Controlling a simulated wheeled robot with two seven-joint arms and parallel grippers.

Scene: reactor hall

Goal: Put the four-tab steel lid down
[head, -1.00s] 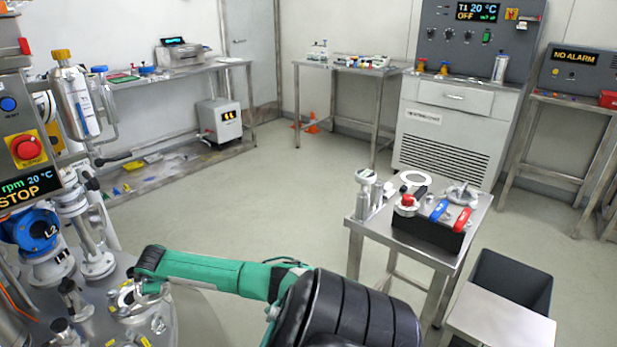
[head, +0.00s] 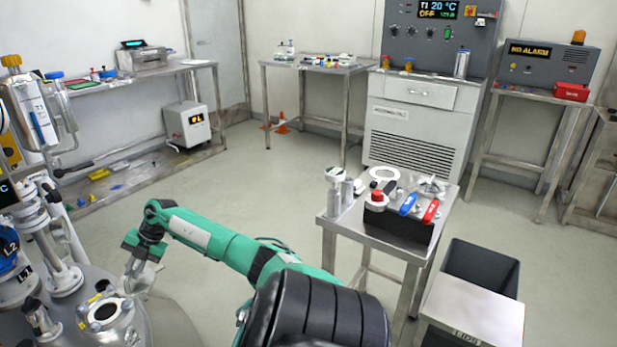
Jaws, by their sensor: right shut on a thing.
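My right gripper (head: 138,276) is at the lower left in the head view, at the end of my green arm, above the steel vessel top. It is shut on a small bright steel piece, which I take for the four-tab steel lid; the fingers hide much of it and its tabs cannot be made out. To its left and below is a round steel port (head: 103,311) with a pale ring-shaped opening and bolts around it. The held piece looks apart from this port. My left gripper is not in view.
A small steel table (head: 345,229) at centre right carries a black box with red and blue handles (head: 407,205), a white ring (head: 384,174) and a steel piece with several arms (head: 428,185). A dark bin (head: 482,271) stands right of it. Vessel pipes (head: 62,235) crowd the left.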

